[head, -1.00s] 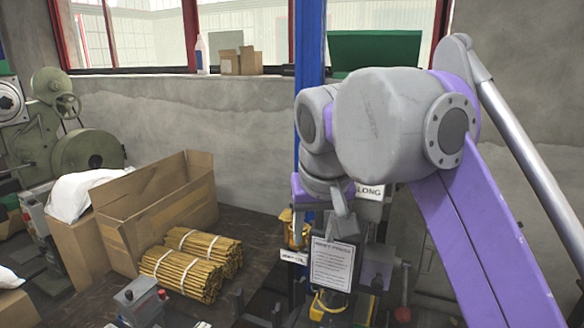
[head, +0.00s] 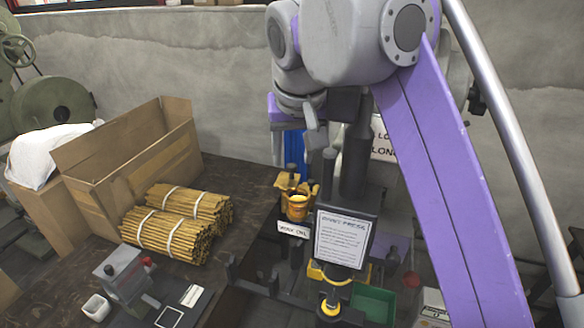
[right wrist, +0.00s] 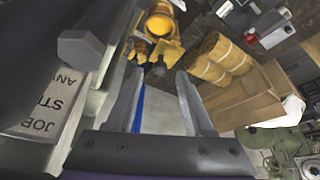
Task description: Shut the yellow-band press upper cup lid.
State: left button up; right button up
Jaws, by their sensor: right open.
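The press stands right of centre in the head view, with a yellow band (head: 330,308) low on it. An orange-yellow upper cup (head: 297,206) sits on its left, above a small white label. Yellow parts stand up at the cup's back; I cannot tell the lid's angle. The cup also shows at the top of the right wrist view (right wrist: 160,22), beyond the fingertips. My right gripper (head: 314,112) is above and behind the cup in the picture, apart from it. Its two fingers are spread and empty in the right wrist view (right wrist: 160,85). My left gripper is not in view.
A printed sign (head: 341,238) stands right of the cup, and a dark post (head: 353,165) rises behind it. Bundled sticks (head: 180,222) and an open cardboard box (head: 130,165) are on the bench to the left. A green bin (head: 373,303) sits low right.

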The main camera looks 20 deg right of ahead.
aim_at(288, 174)
jog(key=shift+x, duration=1.35)
grip_shut()
